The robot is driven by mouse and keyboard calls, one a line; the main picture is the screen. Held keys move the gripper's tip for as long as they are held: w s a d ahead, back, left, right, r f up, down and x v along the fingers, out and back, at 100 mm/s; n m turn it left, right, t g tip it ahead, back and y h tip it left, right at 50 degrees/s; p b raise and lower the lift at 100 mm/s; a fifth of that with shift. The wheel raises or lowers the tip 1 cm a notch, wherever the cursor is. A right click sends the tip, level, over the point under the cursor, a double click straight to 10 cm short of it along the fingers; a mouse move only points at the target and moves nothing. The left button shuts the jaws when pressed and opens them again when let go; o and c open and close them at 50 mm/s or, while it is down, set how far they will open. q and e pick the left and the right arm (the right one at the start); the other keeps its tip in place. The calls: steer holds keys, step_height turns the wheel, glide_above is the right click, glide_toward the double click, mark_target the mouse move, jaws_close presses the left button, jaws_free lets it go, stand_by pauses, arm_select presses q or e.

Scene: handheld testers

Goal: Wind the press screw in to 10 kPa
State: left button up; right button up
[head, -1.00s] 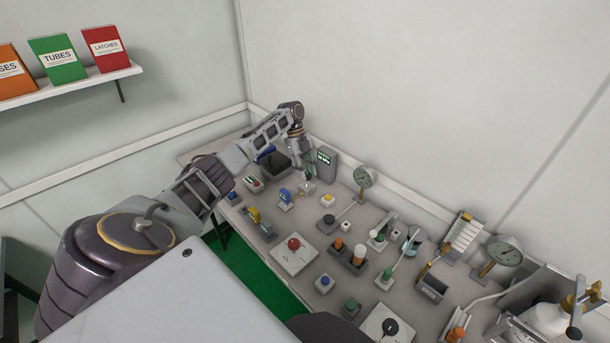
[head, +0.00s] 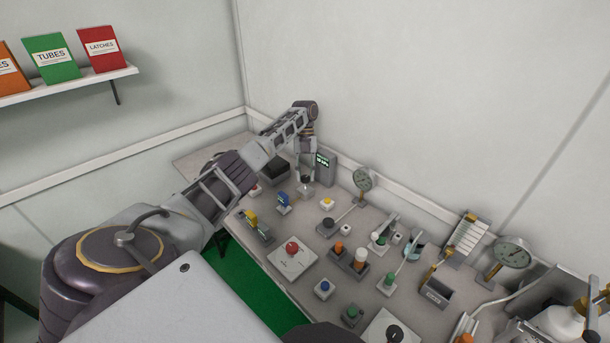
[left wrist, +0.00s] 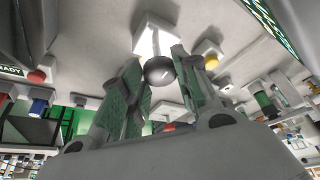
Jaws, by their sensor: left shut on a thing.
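My left gripper (head: 306,172) points down at the far end of the bench, beside a grey box with a green-lit display (head: 325,168). The display's figures are too small to read. The gripper is shut on the press screw knob (head: 306,181). In the left wrist view the knob (left wrist: 160,70) is a round grey ball on a short stem above a pale block, between the two green-padded fingers (left wrist: 162,82). The fingers partly hide the block in the head view. A round dial gauge (head: 363,179) stands to the right of the display. My right gripper is not in view.
A dark open bin (head: 274,172) lies left of the gripper. A yellow button (head: 327,203), a red button plate (head: 292,250) and blue and yellow switch blocks stand close by. More fixtures and a larger gauge (head: 512,254) fill the right. The wall runs just behind.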

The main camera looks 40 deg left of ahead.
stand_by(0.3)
arm_select(q)
steer(key=o, duration=1)
steer(key=shift+o, duration=0.2)
steer(key=shift+r, duration=0.1)
steer(key=v, duration=0.7)
steer(key=shift+w+r, duration=0.1)
steer(key=shift+r, duration=0.05)
stand_by(0.8)
